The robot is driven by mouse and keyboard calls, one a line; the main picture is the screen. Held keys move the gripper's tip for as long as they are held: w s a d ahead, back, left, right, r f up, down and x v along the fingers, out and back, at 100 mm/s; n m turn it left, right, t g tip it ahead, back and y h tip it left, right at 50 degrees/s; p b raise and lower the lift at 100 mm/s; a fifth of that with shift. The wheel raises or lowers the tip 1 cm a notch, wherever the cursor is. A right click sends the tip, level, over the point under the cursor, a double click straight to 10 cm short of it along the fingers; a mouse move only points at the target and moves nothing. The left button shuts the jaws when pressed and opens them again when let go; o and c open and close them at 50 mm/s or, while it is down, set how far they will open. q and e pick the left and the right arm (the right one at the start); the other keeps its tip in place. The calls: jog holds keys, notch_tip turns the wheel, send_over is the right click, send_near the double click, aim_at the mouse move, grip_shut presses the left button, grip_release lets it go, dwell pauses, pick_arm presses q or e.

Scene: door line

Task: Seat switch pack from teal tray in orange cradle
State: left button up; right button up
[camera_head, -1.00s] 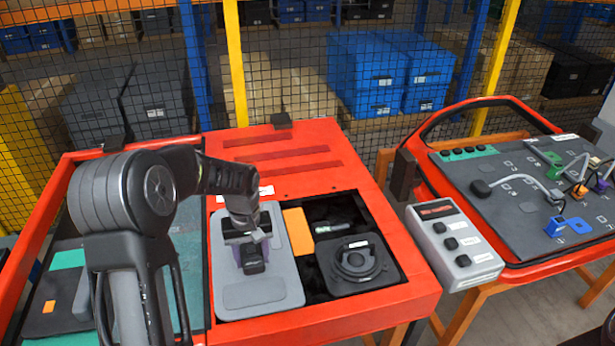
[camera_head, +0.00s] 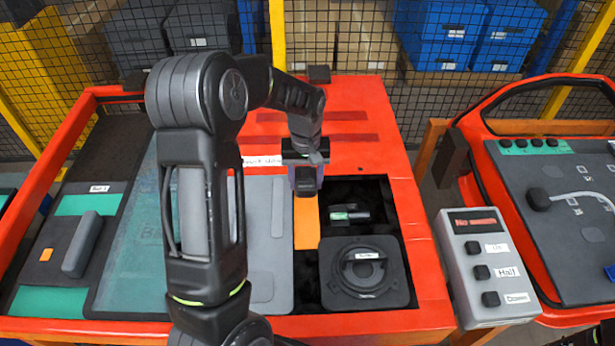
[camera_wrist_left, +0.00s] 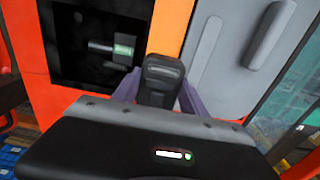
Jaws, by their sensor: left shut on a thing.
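My left gripper (camera_head: 307,185) is shut on a dark block, which shows between its purple fingers in the left wrist view (camera_wrist_left: 163,78). I cannot tell for certain that this block is the switch pack. In the head view it is above the far end of an orange strip (camera_head: 306,225), between a grey panel and a dark opening. I cannot tell whether this strip is the cradle. Teal surfaces (camera_head: 75,204) lie at the far left, under and around a dark plate with a grey handle (camera_head: 82,245).
The dark opening (camera_head: 375,193) holds a black round-topped unit (camera_head: 365,270) and a small part with a green label (camera_head: 350,214). The grey panel (camera_head: 268,225) is partly behind my arm. A grey button box (camera_head: 487,265) stands at right; mesh fencing (camera_head: 365,120) is behind.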

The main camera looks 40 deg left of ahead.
pick_arm(q)
jog(key=shift+f+b, duration=1.85)
jog(key=shift+f, duration=1.05)
jog(key=o, duration=0.8)
jog(key=shift+c, duration=0.2)
grip_shut()
jog(key=shift+f, duration=0.1)
